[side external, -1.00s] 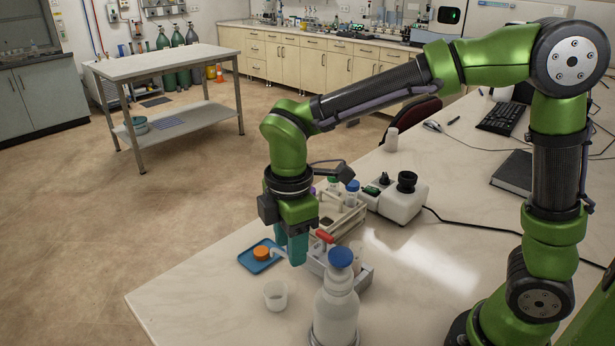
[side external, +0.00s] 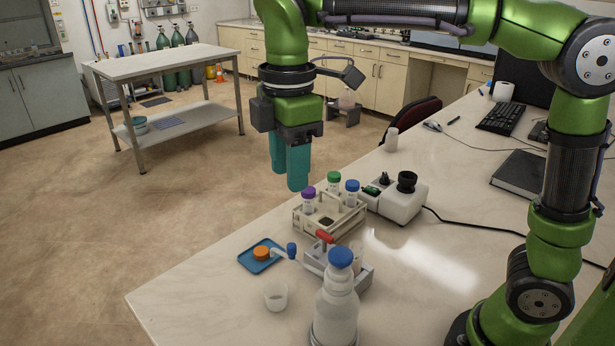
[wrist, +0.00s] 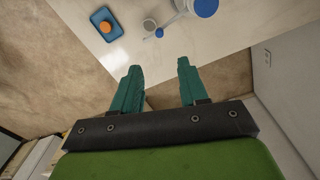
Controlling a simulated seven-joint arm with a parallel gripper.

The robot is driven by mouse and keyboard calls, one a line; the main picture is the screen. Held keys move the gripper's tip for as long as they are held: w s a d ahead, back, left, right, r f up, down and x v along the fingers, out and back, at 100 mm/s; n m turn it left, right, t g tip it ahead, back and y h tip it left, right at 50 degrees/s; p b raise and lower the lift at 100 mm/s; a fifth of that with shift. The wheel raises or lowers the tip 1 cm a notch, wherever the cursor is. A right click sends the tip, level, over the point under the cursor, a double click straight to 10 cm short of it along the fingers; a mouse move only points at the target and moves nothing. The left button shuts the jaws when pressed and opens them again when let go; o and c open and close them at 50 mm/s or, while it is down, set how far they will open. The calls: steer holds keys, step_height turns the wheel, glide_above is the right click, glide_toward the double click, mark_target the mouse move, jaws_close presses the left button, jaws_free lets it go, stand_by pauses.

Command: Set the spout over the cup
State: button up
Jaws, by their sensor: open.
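The white dispenser bottle (side external: 335,308) with a blue cap (side external: 340,257) stands at the bench front; the cap also shows in the wrist view (wrist: 205,7). I cannot tell whether the spout tip is exactly above the cup. My gripper (side external: 289,181) is open and empty, raised above and behind the spout.
A tube rack (side external: 345,222) with several capped tubes stands behind, beside a white instrument (side external: 398,202).

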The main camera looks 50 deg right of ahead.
step_height(320, 180, up, 2)
steer(key=shift+r, duration=0.15)
stand_by(0.3)
steer(key=s+d+f+m+t+y, duration=0.1)
steer(key=s+d+f+m+t, duration=0.2)
steer(key=d+m, duration=0.3)
steer(key=s+d+f+m+t+y, duration=0.1)
steer(key=s+d+f+m+t, duration=0.3)
steer(key=m, duration=0.8)
steer(key=s+d+f, duration=0.2)
steer(key=d, duration=0.1)
steer(key=shift+s+d+f+m, duration=0.2)
steer(key=shift+s+f+m, duration=0.1)
